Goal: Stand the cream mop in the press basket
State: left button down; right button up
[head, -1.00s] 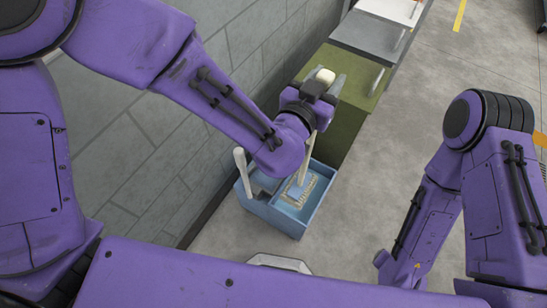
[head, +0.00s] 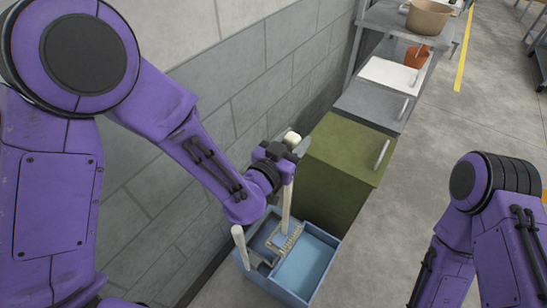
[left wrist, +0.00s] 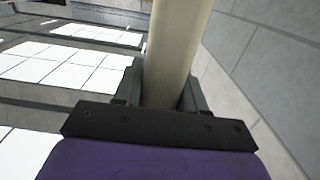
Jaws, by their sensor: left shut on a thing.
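My left gripper (head: 288,150) is shut on the upper shaft of the cream mop (head: 286,208). The left wrist view shows the pale shaft (left wrist: 175,45) between its fingers (left wrist: 160,95). The mop is close to upright over a blue bucket (head: 262,282). Its stringy head is low, near the edge of the press basket (head: 258,243), at the bucket's left part. I cannot tell whether the head is inside the basket or touching its rim. A pale lever handle (head: 240,246) rises at the bucket's left. My right gripper is out of view.
A green cabinet (head: 340,170) stands just behind the bucket, with grey and white units (head: 388,75) beyond. A grey block wall (head: 240,100) runs close along the left. Concrete floor (head: 410,200) to the right is clear.

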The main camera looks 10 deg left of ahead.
pick_arm(q)
jog(key=w+a+f, duration=0.2)
jog(key=a+f, duration=0.3)
jog(key=f, duration=0.4)
jog(key=shift+a+p, duration=0.15)
jog(key=shift+p, duration=0.15)
jog(key=shift+s+f, duration=0.1)
jog(key=shift+f, duration=0.05)
jog(key=c, duration=1.1)
grip_release()
jog(key=shift+f, duration=0.15)
jog(key=o, duration=0.5)
jog(key=shift+c, duration=0.2)
